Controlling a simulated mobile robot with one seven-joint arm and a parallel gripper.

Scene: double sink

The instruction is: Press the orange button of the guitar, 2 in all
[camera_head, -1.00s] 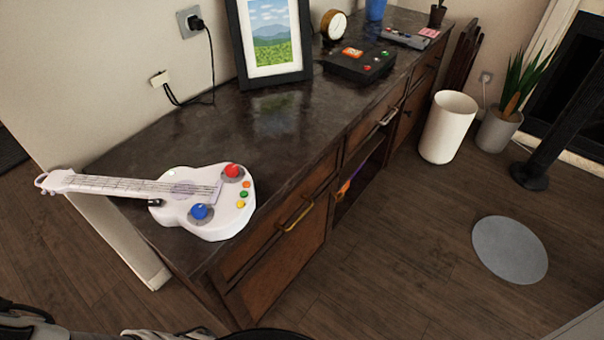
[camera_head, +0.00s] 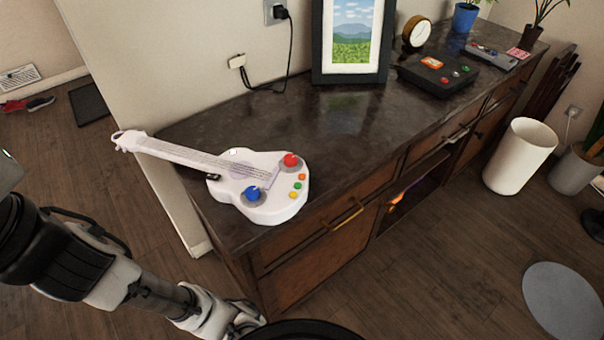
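A white toy guitar (camera_head: 270,207) lies on the near left end of the dark countertop, its neck pointing left and to the back. Its body bears a red knob (camera_head: 290,160), a blue knob (camera_head: 253,193) and three small buttons near the right edge. The orange button (camera_head: 302,177) is the top one, with the green button (camera_head: 298,185) below it and the yellow button (camera_head: 294,195) lowest. My arm shows at the lower left, below and apart from the guitar. Its end runs to the bottom edge, and I cannot make out my gripper's fingers.
The dark countertop (camera_head: 330,135) is clear right of the guitar. Farther back stand a framed picture (camera_head: 351,45), a round clock (camera_head: 416,33) and a black box with buttons (camera_head: 438,75). A white bin (camera_head: 520,155) and a grey round mat (camera_head: 567,303) are on the floor.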

